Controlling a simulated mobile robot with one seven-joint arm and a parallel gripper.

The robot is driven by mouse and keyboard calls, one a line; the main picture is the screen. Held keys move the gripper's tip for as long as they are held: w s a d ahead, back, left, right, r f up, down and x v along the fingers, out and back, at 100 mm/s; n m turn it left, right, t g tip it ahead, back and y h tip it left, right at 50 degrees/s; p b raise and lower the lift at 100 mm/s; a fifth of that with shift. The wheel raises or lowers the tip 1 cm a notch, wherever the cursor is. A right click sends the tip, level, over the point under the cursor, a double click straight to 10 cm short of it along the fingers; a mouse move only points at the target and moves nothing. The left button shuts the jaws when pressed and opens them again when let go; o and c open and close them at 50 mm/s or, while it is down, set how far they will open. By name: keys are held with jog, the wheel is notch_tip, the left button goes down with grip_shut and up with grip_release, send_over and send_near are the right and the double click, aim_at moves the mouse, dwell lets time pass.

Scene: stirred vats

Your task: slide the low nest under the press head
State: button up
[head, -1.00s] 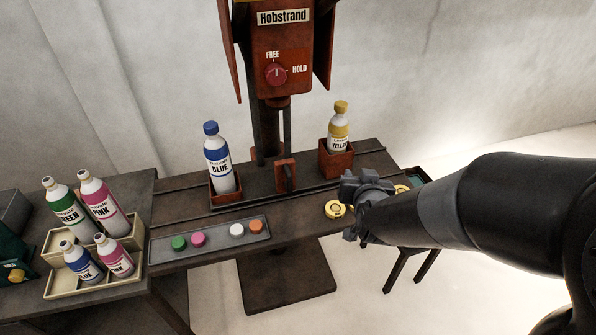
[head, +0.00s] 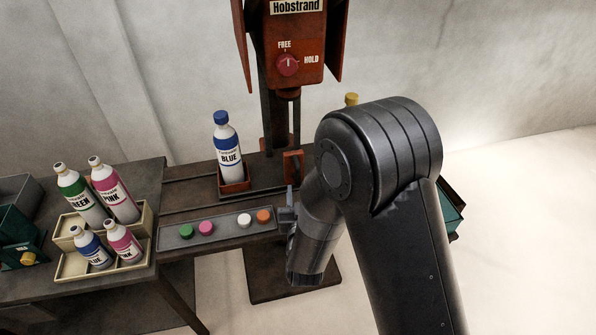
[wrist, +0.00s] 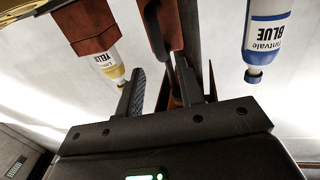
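The low red nest (head: 234,189) holds the blue-capped bottle (head: 229,148) upright, left of the press column. The press head (head: 290,94) hangs under the red Hobstrand housing (head: 300,35), right of that nest. A red upright handle (head: 292,166) stands on the nests' slide; it also shows in the wrist view (wrist: 174,28). My gripper (head: 289,208) is in front of the slide, near the handle. In the wrist view my gripper (wrist: 160,88) has its fingers apart, with nothing held between them. The taller nest (wrist: 88,28) with the yellow bottle (wrist: 108,66) is hidden by my arm in the head view, except its cap.
The red knob (head: 288,65) points up at FREE. A grey tray (head: 220,233) with several coloured caps lies along the front edge. Cream crates (head: 73,264) with several bottles stand on the left table. A teal bin (head: 452,212) is partly hidden at right.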

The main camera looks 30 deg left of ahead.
aim_at(298, 173)
jog(key=x, duration=0.8)
jog(key=shift+w+a, duration=0.1)
jog(key=shift+w, duration=0.1)
grip_shut()
jog(key=shift+r, duration=0.1)
